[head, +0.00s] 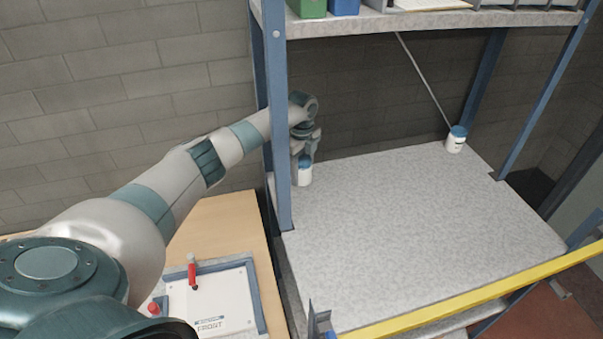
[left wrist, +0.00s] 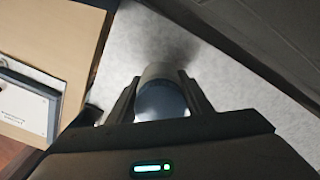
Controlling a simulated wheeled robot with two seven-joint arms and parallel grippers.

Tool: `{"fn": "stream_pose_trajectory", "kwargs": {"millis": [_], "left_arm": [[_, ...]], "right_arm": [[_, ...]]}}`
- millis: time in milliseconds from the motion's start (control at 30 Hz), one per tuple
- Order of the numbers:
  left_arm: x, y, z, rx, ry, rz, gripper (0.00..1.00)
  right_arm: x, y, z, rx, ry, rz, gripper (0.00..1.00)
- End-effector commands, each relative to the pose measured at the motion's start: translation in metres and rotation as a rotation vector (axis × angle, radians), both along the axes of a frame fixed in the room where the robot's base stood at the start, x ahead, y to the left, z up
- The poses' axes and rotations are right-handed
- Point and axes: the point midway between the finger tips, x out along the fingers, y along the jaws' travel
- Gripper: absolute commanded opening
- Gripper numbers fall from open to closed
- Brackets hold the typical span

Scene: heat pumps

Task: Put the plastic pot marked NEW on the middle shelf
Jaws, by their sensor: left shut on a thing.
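A white pot with a blue lid (head: 304,174) is between the fingers of my left gripper (head: 305,155), at the back left corner of the grey shelf (head: 400,235). My left gripper is shut on it, and the left wrist view shows its blue lid (left wrist: 160,100) between the two fingers. The pot is upright and at or very near the shelf surface; I cannot tell if it touches. A second white pot with a blue lid (head: 456,140) stands at the back right of the shelf. The marks on both pots are too small to read. My right gripper is not in view.
A blue post (head: 277,130) stands in front of my left arm. A yellow bar (head: 470,302) crosses the shelf's front. An upper shelf (head: 430,20) carries bins. A wooden table (head: 225,215) with a white panel (head: 212,300) is at left. The shelf's middle is clear.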

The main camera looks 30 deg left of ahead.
Motion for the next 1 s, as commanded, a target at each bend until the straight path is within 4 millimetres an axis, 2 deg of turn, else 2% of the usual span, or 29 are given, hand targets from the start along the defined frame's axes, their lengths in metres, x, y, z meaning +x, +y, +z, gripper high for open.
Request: {"fn": "stream_pose_trajectory", "kwargs": {"millis": [167, 567, 600, 667, 1000], "left_arm": [[0.000, 0.001, -0.013, 0.001, -0.001, 0.002, 0.20], [0.000, 0.000, -0.018, 0.001, -0.002, 0.001, 0.20], [0.000, 0.001, -0.018, 0.001, -0.001, 0.001, 0.53], [0.000, 0.001, -0.017, 0.001, -0.001, 0.001, 0.65], [0.000, 0.001, -0.016, 0.001, -0.001, 0.001, 0.65]], "right_arm": [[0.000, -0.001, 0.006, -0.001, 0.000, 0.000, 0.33], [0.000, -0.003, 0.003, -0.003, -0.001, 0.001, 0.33], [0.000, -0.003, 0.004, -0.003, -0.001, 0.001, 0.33], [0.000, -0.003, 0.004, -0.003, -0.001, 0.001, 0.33], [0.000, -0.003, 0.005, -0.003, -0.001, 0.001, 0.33]]}}
